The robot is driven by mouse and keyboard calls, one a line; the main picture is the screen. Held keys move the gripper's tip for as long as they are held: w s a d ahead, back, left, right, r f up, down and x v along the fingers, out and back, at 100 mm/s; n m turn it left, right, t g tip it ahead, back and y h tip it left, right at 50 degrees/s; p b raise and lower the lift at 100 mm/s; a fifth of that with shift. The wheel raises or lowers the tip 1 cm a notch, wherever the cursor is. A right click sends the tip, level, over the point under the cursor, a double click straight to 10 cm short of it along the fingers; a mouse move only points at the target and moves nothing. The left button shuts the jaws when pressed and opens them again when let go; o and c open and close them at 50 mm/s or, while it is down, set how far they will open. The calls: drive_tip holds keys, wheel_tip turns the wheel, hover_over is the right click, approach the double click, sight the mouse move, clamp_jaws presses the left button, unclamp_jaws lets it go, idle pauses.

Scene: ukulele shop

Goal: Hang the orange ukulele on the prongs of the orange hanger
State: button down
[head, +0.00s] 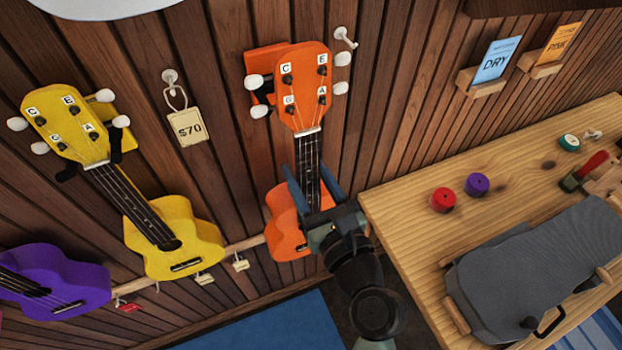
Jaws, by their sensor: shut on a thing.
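The orange ukulele (287,228) is upright, slightly tilted, in front of the wood-slat wall in the head view. Its headstock (306,62) points up and carries white tuning pegs. My gripper (311,186) is shut on its neck, just above the body, with a blue-grey finger on each side. The orange hanger (264,58) is on the wall behind the headstock, mostly covered by it. A dark prong shows at the headstock's left edge; the other prong is hidden. I cannot tell whether the headstock rests on the prongs or is only in front of them.
A yellow ukulele (176,222) hangs to the left, with a purple ukulele (66,282) lower left. A $70 tag (187,127) hangs on a peg between the yellow and orange ukuleles.

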drive_tip(key=shift+x, duration=0.8)
drive_tip(key=shift+w+a+r+p, duration=0.1)
drive_tip(key=shift+w+r+p, duration=0.15)
drive_tip(key=shift+p, duration=0.2)
drive_tip(key=shift+p+x, duration=0.5)
drive_tip(key=shift+x, duration=2.2)
drive_tip(key=shift+f+b, duration=0.65)
drive_tip(key=shift+f, duration=0.15)
drive_tip(key=shift+c, duration=1.9)
unclamp_jaws()
drive_tip(key=shift+o, duration=0.6)
